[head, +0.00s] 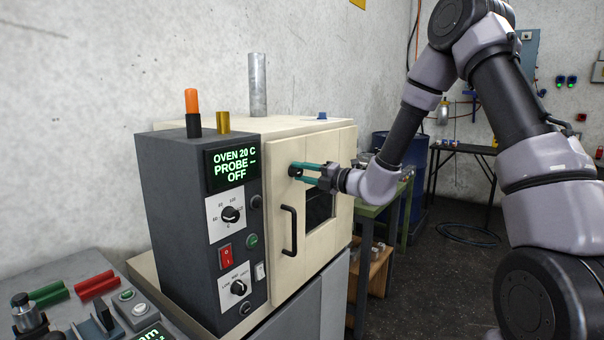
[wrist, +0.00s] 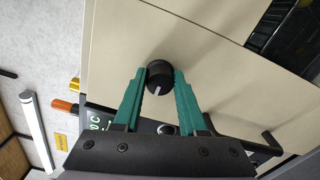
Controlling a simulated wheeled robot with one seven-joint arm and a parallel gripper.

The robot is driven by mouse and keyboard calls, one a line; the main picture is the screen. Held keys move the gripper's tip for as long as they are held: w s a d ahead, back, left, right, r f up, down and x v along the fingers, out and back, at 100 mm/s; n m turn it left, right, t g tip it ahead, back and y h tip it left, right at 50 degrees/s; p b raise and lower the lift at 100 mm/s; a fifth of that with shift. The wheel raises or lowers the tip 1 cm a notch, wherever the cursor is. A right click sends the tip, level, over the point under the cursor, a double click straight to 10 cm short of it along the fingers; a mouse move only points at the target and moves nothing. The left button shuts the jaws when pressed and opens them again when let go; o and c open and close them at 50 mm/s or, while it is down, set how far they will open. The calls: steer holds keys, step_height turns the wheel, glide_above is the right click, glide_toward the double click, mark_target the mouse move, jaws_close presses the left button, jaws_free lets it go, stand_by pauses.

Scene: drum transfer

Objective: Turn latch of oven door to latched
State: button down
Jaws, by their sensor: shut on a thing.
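The oven (head: 205,205) has a cream door (head: 283,240) that looks closed, with a black bar handle (head: 290,230) and a dark window (head: 319,207). The latch is a round black knob (wrist: 159,77) with a white pointer line, high on the door; in the head view only a bit of it shows at the fingertips. My gripper (head: 300,168) is shut on the latch knob, one teal finger on each side. In the wrist view the gripper (wrist: 159,85) grips it, and the pointer line runs toward the bottom of the picture, slightly left.
The oven's control panel (head: 233,215) reads 20 C, probe and OFF, with knobs and a red switch. A green bench (head: 380,205) and a blue drum (head: 413,170) stand behind right.

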steer(key=shift+c, duration=2.3)
jaws_free()
steer(key=v, duration=1.1)
steer(key=s+r+n+g+h, duration=0.1)
steer(key=s+r+n+g, duration=0.3)
steer(key=s+n, duration=0.5)
steer(key=s+r+n+g+h, duration=0.1)
steer(key=s+r+n+g, duration=0.5)
steer(key=n, duration=0.5)
steer(key=s+d+r+n+t+h, duration=0.2)
steer(key=s+d+n+t+h, duration=0.1)
steer(key=d+n, duration=0.5)
steer(key=s+d+r+n+t+h, duration=0.2)
steer(key=s+d+n+t+h, duration=0.2)
steer(key=d, duration=0.7)
steer(key=s+n+h, duration=0.2)
steer(key=n+h, duration=0.1)
steer(key=h, duration=0.1)
steer(key=shift+r+n, duration=0.3)
steer(key=shift+n, duration=0.1)
